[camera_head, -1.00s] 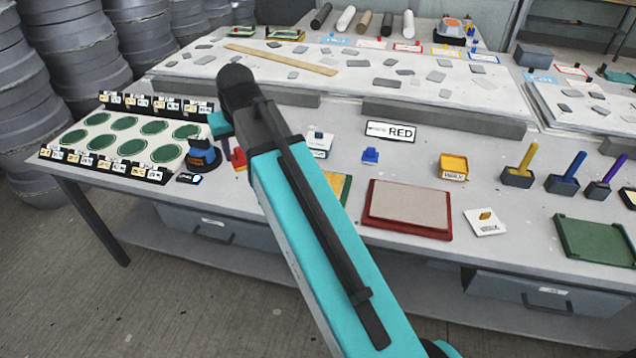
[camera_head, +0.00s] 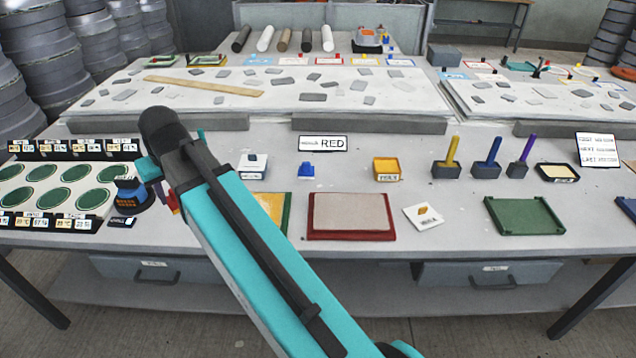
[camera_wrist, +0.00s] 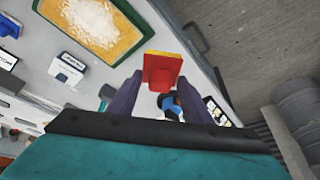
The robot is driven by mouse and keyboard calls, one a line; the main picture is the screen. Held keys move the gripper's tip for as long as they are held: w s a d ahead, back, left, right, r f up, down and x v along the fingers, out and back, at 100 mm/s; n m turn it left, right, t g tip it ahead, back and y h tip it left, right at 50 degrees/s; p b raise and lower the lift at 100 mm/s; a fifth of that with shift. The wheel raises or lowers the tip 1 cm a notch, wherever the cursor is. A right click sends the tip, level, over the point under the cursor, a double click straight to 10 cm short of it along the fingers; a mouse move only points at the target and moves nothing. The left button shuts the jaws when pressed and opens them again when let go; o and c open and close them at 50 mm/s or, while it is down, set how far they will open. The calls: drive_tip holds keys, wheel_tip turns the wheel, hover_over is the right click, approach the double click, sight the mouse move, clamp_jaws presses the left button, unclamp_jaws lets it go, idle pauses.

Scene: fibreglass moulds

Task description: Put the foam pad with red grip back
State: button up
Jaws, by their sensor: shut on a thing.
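The foam pad with red grip (camera_wrist: 163,70) is between my gripper's two dark fingers (camera_wrist: 158,84) in the wrist view. Its red grip faces the camera and a yellow edge shows beyond it. My gripper is shut on it. The pad is over the table's left part, just right of a dark cup with an orange label (camera_head: 128,192). I cannot tell whether it touches the table.
A green-and-yellow tray (camera_wrist: 108,45) lies near the pad. A panel with green ovals (camera_head: 58,184) is at the left. Bare tabletop (camera_head: 345,172) shows mid-table.

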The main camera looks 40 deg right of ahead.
drive_tip(key=s+d+f, duration=0.1)
drive_tip(key=s+f, duration=0.3)
drive_tip(key=f, duration=0.1)
drive_tip(key=shift+d, duration=0.15)
idle(0.4)
